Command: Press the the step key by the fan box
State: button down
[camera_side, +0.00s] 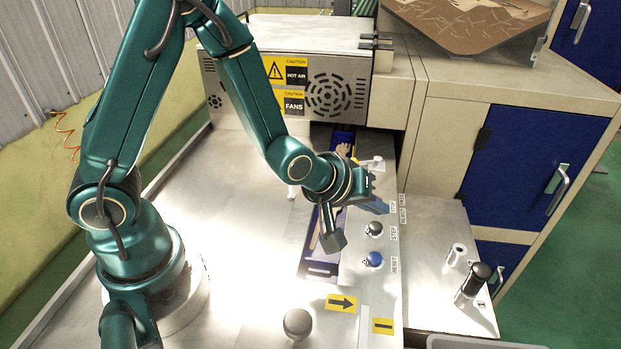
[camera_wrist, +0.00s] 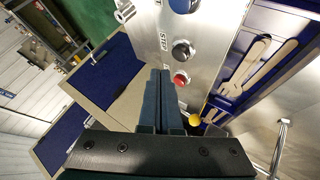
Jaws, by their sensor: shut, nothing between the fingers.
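The step key is a black round button (camera_side: 375,228) beside the printed word STEP on the metal panel, on the near side of my gripper. It also shows in the wrist view, as a black button (camera_wrist: 182,50) above and right of the fingertips. My gripper (camera_side: 380,206) is shut and empty, with its blue-grey fingers together. In the wrist view the fingertips (camera_wrist: 160,73) are beside a red button (camera_wrist: 181,79) and apart from the black one. The fan box (camera_side: 290,88) stands behind, with yellow caution labels and round vents.
A blue reset button (camera_side: 373,259) is nearer than the step key. A yellow knob (camera_wrist: 194,120) is near the fingers. A blue channel (camera_wrist: 262,55) holding wooden cutlery runs alongside the panel. A black-topped lever (camera_side: 474,280) stands at right. A cabinet (camera_side: 525,160) with blue doors is behind it.

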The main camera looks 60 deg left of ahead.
aim_at(371, 232)
jog(key=shift+f, duration=0.65)
dwell(1.6)
jog(key=shift+f, duration=0.4)
jog(key=shift+f, duration=0.45)
dwell(0.8)
jog(key=shift+r, duration=0.9)
jog(key=shift+r, duration=2.5)
dwell(0.6)
